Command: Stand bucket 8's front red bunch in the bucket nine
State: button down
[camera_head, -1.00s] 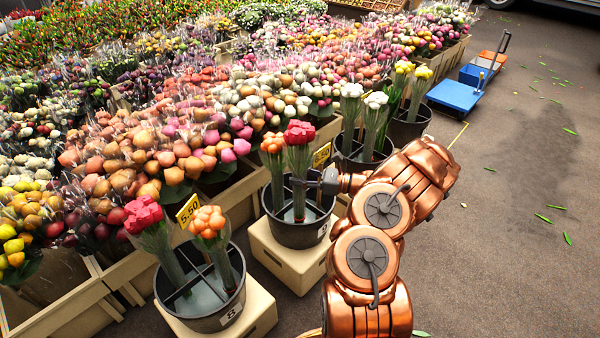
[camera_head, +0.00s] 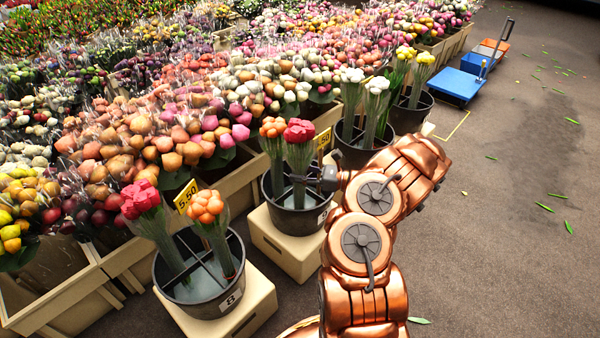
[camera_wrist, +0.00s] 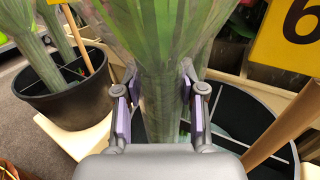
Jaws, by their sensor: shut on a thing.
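My gripper (camera_head: 312,180) is shut on the stems of a red bunch (camera_head: 299,131), with its green stems (camera_wrist: 160,85) between the pads in the wrist view. The bunch is upright over bucket nine (camera_head: 296,222), its stems reaching down inside the rim. Whether the stem ends touch the bottom is hard to tell. An orange bunch (camera_head: 273,128) stands beside it, to the left, in the same bucket. Bucket 8 (camera_head: 212,305) holds another red bunch (camera_head: 140,198) at the back left and an orange bunch (camera_head: 205,207) at the right.
Bucket nine stands on a cream block (camera_head: 285,255). A bucket with white bunches (camera_head: 352,155) stands behind it, near my arm. Yellow price signs (camera_head: 185,196) stand by the flower crates on the left. The paved floor (camera_head: 510,260) on the right is mostly clear.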

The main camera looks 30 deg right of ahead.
jog(key=shift+f, duration=0.55)
jog(key=c, duration=0.6)
grip_release()
jog(key=shift+o, duration=0.4)
jog(key=o, duration=0.5)
jog(key=v, duration=1.2)
jog(key=shift+d, duration=0.1)
dwell(0.3)
